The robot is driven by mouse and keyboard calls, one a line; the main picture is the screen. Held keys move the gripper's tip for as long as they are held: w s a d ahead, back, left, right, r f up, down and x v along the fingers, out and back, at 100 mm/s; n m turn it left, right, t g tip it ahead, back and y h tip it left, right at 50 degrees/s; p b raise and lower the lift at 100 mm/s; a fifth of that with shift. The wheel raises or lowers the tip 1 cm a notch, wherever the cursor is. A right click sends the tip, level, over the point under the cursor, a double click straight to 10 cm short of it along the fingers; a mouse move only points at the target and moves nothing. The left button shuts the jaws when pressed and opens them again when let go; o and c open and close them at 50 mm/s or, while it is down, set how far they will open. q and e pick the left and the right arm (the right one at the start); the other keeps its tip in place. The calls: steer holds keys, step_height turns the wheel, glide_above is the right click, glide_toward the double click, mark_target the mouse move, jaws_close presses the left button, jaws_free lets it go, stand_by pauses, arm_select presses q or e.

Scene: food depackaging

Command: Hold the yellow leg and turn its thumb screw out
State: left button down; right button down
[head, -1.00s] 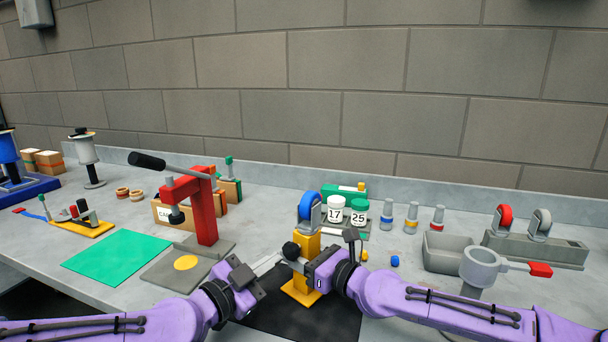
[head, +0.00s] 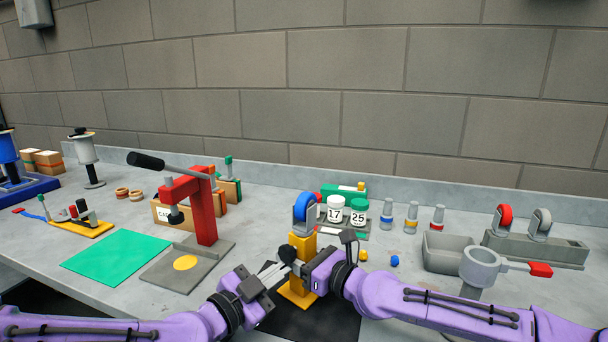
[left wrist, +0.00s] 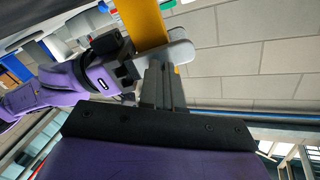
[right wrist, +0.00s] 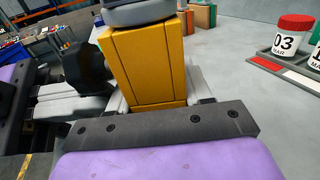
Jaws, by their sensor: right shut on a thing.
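The yellow leg (head: 303,248) stands upright on a yellow foot on the black mat (head: 318,322), with a blue-rimmed grey wheel (head: 306,208) on top. My right gripper (right wrist: 158,100) is shut on the yellow leg, one finger on each side. The thumb screw's black knob (head: 287,254) sticks out of the leg's left side; it also shows in the right wrist view (right wrist: 88,70). My left gripper (head: 275,272) is at the knob, its fingers close together in the left wrist view (left wrist: 164,85). Whether they touch the knob is hidden.
A grey bin (head: 447,252) and a grey cup with a red handle (head: 483,266) stand right. Small blue and yellow pieces lie just behind my right arm.

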arm_select(q)
steer(key=shift+s+d+r, duration=0.1)
steer(key=shift+s+d, duration=0.05)
steer(key=shift+s+f, duration=0.15)
steer(key=shift+f, duration=0.1)
steer(key=shift+s+a+f, duration=0.1)
steer(key=shift+s+a, duration=0.1)
steer(key=shift+a, duration=0.05)
steer(key=v, duration=0.5)
steer(key=shift+a+f, duration=0.1)
steer(key=shift+a, duration=0.15)
steer(key=shift+w, duration=0.1)
steer(key=w+d+r, duration=0.2)
steer(key=w, duration=0.4)
stand_by(0.4)
